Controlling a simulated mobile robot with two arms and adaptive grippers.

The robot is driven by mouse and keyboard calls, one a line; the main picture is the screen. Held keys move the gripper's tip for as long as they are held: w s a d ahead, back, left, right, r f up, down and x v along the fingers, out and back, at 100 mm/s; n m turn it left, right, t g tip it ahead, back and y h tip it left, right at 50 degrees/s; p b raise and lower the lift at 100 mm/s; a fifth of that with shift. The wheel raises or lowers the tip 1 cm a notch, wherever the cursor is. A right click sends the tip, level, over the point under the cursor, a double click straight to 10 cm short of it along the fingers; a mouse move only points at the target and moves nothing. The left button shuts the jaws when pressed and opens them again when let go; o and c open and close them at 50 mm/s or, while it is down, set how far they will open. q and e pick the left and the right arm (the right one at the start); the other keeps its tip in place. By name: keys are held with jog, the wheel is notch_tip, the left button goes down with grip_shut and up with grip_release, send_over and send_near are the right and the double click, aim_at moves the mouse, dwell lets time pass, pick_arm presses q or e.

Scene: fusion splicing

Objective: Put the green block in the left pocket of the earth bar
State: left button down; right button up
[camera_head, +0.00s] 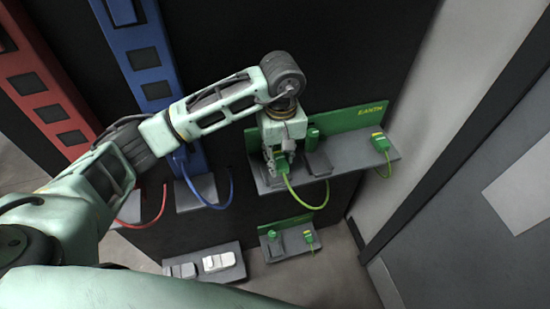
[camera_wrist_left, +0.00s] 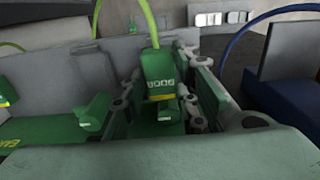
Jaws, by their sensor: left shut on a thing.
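My left gripper (camera_head: 281,158) points down at the left part of the earth bar (camera_head: 352,155), a grey ledge with a green back panel. It is shut on the green block (camera_head: 282,167), which has a green cable looping away to the right. In the left wrist view the green block (camera_wrist_left: 159,78), with a white label and a yellow band, stands between the fingers of the left gripper (camera_wrist_left: 160,108). The fingers and ledge hide its lower end, so I cannot tell how deep it sits in the left pocket. My right gripper is out of view.
A green plug (camera_head: 380,142) with a yellow top sits at the bar's right end. A lower ledge (camera_head: 290,250) holds small green parts, and a grey tray (camera_head: 205,268) holds pale blocks. Blue (camera_head: 147,60) and red (camera_head: 40,85) bars stand left.

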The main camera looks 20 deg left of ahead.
pick_arm(q)
jog(key=shift+w+a+f, duration=0.5)
jog(key=shift+a, duration=0.2)
notch_tip(320, 180, down, 4)
jog(key=shift+f+p, duration=0.1)
jog(key=shift+p, duration=0.95)
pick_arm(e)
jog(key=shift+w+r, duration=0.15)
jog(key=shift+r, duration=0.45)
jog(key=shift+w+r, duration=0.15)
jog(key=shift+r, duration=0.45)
pick_arm(q)
jog(key=shift+w+f, duration=0.1)
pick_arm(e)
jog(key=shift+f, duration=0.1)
pick_arm(q)
jog(key=shift+f+b, duration=0.1)
jog(key=shift+b, duration=0.2)
jog(key=c, duration=1.4)
grip_release()
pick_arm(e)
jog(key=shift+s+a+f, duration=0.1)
